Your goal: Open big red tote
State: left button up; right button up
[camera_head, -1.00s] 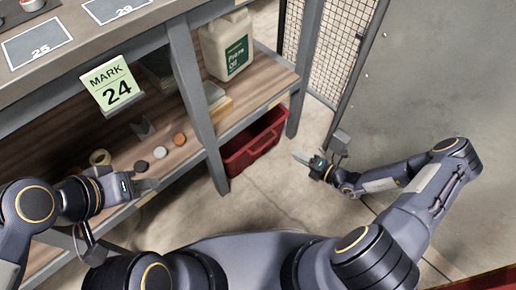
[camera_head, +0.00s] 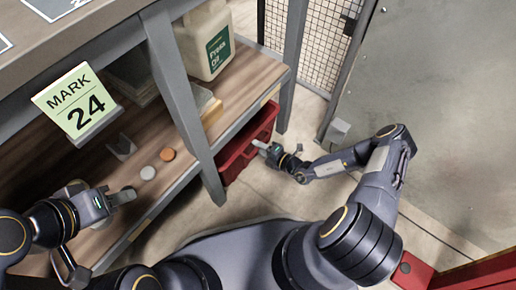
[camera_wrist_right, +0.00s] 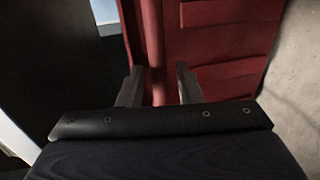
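The big red tote (camera_head: 236,154) sits low under the wooden shelf, partly hidden behind a grey post. My right gripper (camera_head: 260,146) is at the tote's near side. In the right wrist view, the tote's ribbed red wall (camera_wrist_right: 222,45) fills the upper middle. The two fingers of my right gripper (camera_wrist_right: 158,84) are spread apart, with a vertical red edge of the tote between them in the picture. I cannot tell whether they touch it. My left gripper (camera_head: 123,196) is near the shelf's front edge, away from the tote; its finger gap is unclear.
A grey post (camera_head: 184,100) stands left of the tote. The wooden shelf (camera_head: 243,84) above bears a Press Oil jug (camera_head: 205,45) and two small round pieces. A MARK 24 sign (camera_head: 78,102) hangs at left.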

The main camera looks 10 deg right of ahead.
jog(key=shift+w+a+f, duration=0.1)
jog(key=shift+w+a, duration=0.15)
grip_shut()
jog(key=shift+s, duration=0.1)
